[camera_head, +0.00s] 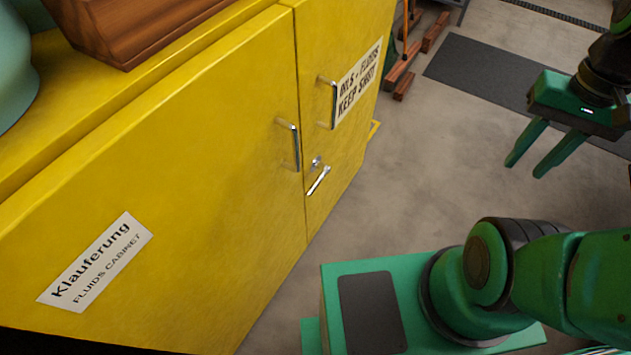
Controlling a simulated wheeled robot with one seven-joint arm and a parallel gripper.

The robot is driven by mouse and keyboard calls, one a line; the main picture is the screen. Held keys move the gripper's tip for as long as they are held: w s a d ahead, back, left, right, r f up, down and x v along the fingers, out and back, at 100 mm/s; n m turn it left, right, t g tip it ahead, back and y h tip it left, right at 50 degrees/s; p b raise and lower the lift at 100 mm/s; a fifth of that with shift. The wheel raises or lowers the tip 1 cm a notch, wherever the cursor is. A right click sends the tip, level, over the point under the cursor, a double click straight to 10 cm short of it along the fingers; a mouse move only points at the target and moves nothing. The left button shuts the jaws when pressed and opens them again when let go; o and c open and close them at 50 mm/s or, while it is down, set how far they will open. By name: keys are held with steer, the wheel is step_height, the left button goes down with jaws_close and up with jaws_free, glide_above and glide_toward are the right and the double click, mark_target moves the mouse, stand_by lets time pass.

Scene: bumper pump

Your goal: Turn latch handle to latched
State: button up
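The latch handle (318,181) is a small silver lever on the right door of a yellow fluids cabinet (200,170), just right of the seam between the two doors. The lever is tilted, rising from lower left to upper right, with a small silver fitting (316,162) above it. Both doors look closed. My gripper (527,168) is green, with its two fingers apart and nothing between them. It hangs over the floor at the right, well apart from the cabinet and the latch handle.
Two silver pull handles, the left one (290,145) and the right one (330,103), stick out near the seam. A wooden box (140,30) and a pale green vessel (12,65) stand on the cabinet. A dark mat (480,75) lies on the floor. Open floor (420,170) separates gripper and cabinet.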

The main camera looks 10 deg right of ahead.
steer(key=w+a+f+n+g+y, duration=0.25)
steer(key=w+f, duration=0.35)
steer(key=w, duration=0.3)
steer(key=n+y, duration=0.4)
steer(key=y, duration=1)
glide_toward(315, 183)
steer(key=shift+t, duration=0.25)
steer(key=a, duration=0.3)
steer(key=s+a+f, duration=0.1)
steer(key=a, duration=0.2)
steer(key=a+f, duration=0.1)
steer(key=a, duration=0.2)
steer(key=shift+s+a, duration=0.35)
